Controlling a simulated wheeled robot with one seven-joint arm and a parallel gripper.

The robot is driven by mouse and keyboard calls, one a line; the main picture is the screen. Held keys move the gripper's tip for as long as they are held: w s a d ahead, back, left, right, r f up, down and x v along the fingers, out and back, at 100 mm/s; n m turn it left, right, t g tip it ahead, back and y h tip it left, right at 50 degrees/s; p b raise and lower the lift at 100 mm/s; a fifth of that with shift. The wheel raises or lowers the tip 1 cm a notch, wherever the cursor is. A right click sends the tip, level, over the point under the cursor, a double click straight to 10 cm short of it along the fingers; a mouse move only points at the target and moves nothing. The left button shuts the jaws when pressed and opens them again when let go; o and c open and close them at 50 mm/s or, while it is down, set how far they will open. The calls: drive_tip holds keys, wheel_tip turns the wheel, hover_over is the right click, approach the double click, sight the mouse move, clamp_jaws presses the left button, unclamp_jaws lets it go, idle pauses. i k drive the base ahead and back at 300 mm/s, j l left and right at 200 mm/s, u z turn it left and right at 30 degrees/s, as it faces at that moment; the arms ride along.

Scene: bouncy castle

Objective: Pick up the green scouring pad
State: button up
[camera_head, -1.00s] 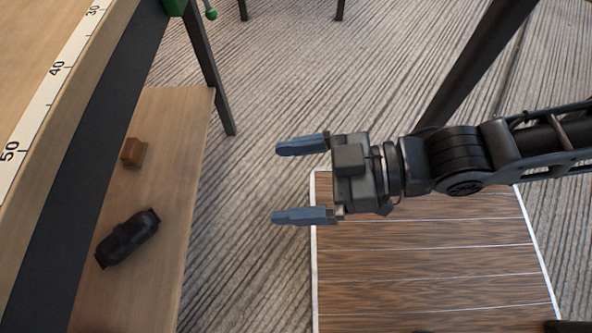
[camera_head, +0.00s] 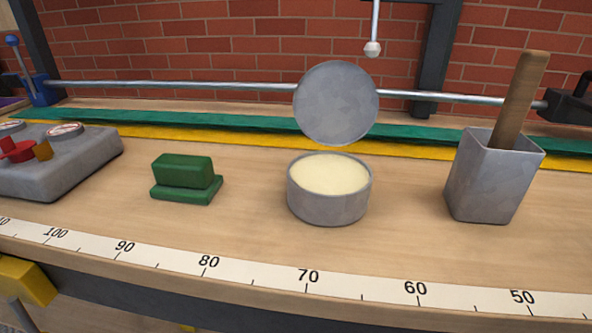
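The green scouring pad (camera_head: 186,178) sits on the wooden workbench (camera_head: 250,243), left of the middle. It looks like a dark green block on a slightly wider, flat green base; I cannot tell whether these are one piece or two stacked. Nothing covers it from this side. My gripper is out of this view, so its state now does not show.
A round metal tin (camera_head: 329,207) of pale paste stands right of the pad, its round lid (camera_head: 336,103) upright behind. A grey square holder (camera_head: 491,180) with a wooden handle stands further right. A grey control box (camera_head: 58,160) is at left. A ruler strip (camera_head: 307,281) runs along the front edge.

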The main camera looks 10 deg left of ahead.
sight(187, 179)
drive_tip(key=u, duration=1.25)
